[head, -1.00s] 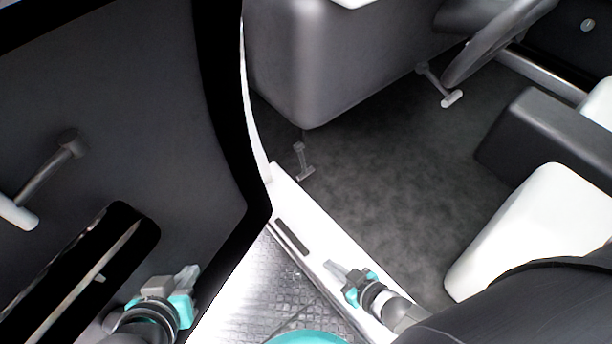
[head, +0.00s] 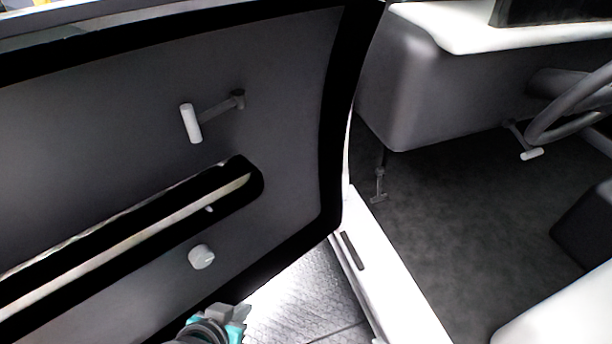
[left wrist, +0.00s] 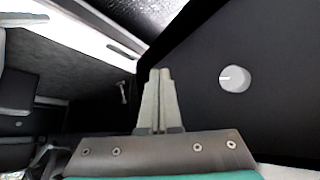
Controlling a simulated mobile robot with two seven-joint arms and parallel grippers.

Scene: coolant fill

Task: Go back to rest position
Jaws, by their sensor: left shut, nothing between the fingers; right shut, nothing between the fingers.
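My left gripper (head: 236,314) is at the bottom of the head view, low in front of the open car door (head: 290,150), with its fingertips partly cut off from clear sight. In the left wrist view its two fingers (left wrist: 158,100) are together with nothing between them. My right gripper is not in the head view. The door's inner side has a window crank (head: 205,117) and a round white knob (head: 201,256). The knob also shows in the left wrist view (left wrist: 235,79), to the right of the fingers and apart from them.
The white door sill (head: 392,285) and dark cabin floor (head: 450,200) lie to the right. A steering wheel (head: 575,105), dashboard (head: 400,90) and white seat (head: 560,310) are inside. Textured ground (head: 305,295) shows between door and sill.

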